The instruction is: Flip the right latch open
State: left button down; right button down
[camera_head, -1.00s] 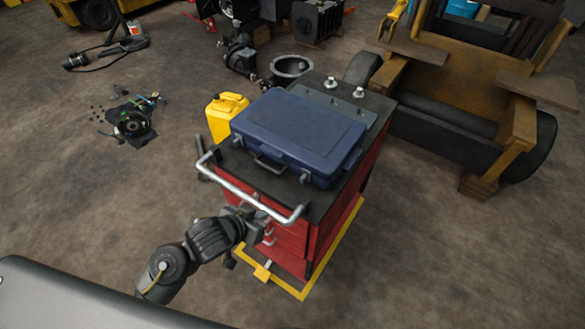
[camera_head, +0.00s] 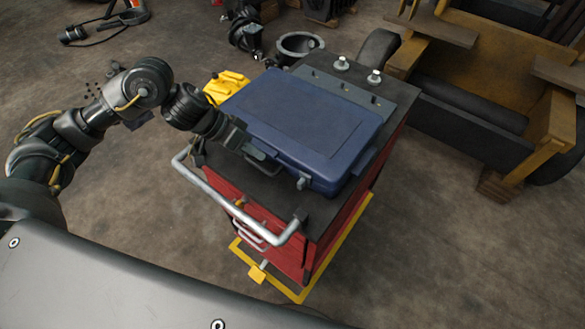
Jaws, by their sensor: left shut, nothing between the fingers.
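A closed blue case (camera_head: 305,125) lies flat on the black top of a red tool cart (camera_head: 330,215). Its right latch (camera_head: 303,183) is a small grey piece on the front edge and looks closed, though it is small here. The case's handle (camera_head: 262,158) is on the front face. My left gripper (camera_head: 247,146) comes in from the left and is shut and empty. It is at the case's front edge near the left latch area and hides that part; whether it touches the case I cannot tell. My right gripper is not in view.
A silver push handle (camera_head: 235,210) sticks out from the cart's front. A yellow canister (camera_head: 228,84) stands behind my left wrist. The forklift body (camera_head: 500,60) is at the right. The cart top right of the case front is clear.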

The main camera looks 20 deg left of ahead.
aim_at(299, 185)
pick_arm(q)
jog(key=x, duration=0.3)
jog(key=p+x, duration=0.1)
jog(key=x, duration=0.5)
jog(key=shift+s+a+f, duration=0.2)
jog(key=shift+f, duration=0.15)
jog(key=shift+s+d+r+p, duration=0.1)
jog(key=shift+s+d+p, duration=0.15)
jog(key=shift+d+p, duration=0.25)
jog(key=shift+s+d+r+p, duration=0.1)
jog(key=shift+s+d+p, duration=0.15)
jog(key=shift+d, duration=0.35)
jog(key=shift+s+d+f, duration=0.1)
jog(key=shift+s+d, duration=0.15)
jog(key=shift+d, duration=0.45)
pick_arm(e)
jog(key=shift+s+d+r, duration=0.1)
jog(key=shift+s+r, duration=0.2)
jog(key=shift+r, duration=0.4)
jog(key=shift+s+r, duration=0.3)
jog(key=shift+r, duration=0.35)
